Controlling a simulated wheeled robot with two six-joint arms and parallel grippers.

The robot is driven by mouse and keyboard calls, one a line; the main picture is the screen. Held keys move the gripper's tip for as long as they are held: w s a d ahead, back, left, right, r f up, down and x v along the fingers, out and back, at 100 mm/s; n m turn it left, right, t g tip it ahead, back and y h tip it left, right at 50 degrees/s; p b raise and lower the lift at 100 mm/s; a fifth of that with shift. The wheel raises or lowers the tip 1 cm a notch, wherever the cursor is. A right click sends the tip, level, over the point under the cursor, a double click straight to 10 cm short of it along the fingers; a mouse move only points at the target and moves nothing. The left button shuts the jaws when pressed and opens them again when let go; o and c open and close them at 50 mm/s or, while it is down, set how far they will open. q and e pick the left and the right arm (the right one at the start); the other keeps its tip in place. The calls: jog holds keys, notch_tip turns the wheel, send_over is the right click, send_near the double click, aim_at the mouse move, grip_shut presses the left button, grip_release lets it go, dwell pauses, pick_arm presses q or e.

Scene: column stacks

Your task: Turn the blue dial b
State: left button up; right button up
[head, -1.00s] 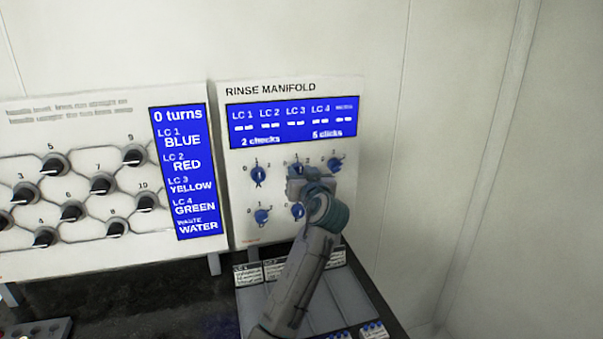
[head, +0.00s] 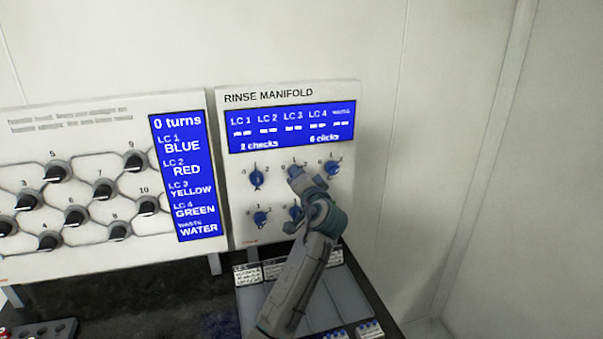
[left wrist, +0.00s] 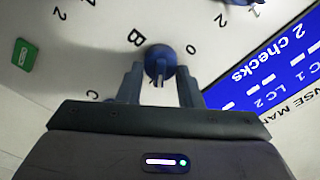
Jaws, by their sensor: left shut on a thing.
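The blue dial b (left wrist: 160,62) is a round knob beside a letter B on the white panel, shown in the left wrist view. My left gripper (left wrist: 160,82) has one finger on each side of it and is shut on it. A short white mark shows on the dial's lower part in that view. In the head view my left gripper (head: 298,177) is at the upper middle dial of the rinse manifold and covers most of it. My right gripper is in neither view.
Blue dials stand close by at upper left (head: 257,177), upper right (head: 333,167) and lower left (head: 261,217). The manifold's blue screen (head: 290,128) reads "2 checks" and "6 clicks". A panel with black knobs (head: 180,100) stands at left.

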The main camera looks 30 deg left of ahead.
pick_arm(q)
jog(key=shift+r+m, duration=0.1)
jog(key=shift+m, duration=0.5)
jog(key=shift+p, duration=0.35)
jog(key=o, duration=0.8)
jog(key=shift+a, duration=0.15)
jog(key=shift+o, duration=0.9)
jog(key=shift+w+a, duration=0.1)
jog(key=shift+a, duration=0.05)
jog(key=b+v, duration=0.4)
jog(key=v, duration=0.6)
jog(key=shift+s+f+b, duration=0.25)
jog(key=shift+s+b, duration=0.05)
jog(key=shift+b, duration=0.1)
jog(key=shift+r, duration=0.1)
